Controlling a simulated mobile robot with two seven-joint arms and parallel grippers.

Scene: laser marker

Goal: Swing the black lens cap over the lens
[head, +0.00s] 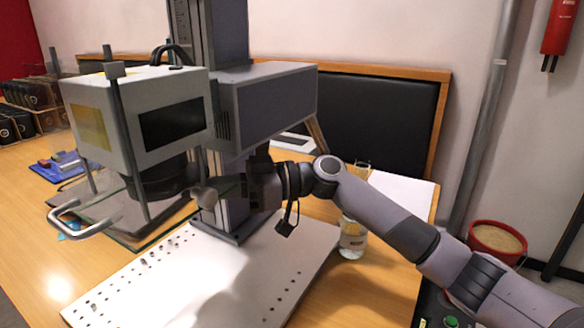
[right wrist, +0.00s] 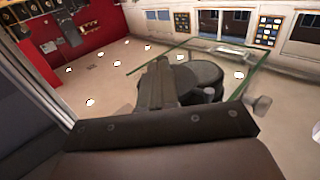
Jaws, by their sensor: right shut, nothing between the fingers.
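The laser marker's white head (head: 135,115) stands at the left in the head view, with a dark round lens housing (head: 157,178) under it. My right gripper (head: 222,190) reaches in from the right beside this housing, close to a grey round knob (head: 203,196). It is shut and empty. In the right wrist view, the shut fingers (right wrist: 160,82) point at a dark round part (right wrist: 200,76) behind a clear pane. I cannot tell if this part is the lens cap or the lens housing. The knob (right wrist: 262,105) shows right of it. My left gripper is out of view.
A clear guard pane (head: 120,215) with a metal handle (head: 78,222) surrounds the space under the head. The grey column (head: 215,165) stands behind my gripper. A white perforated plate (head: 215,270) lies below, and a glass bottle (head: 352,238) stands behind my forearm.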

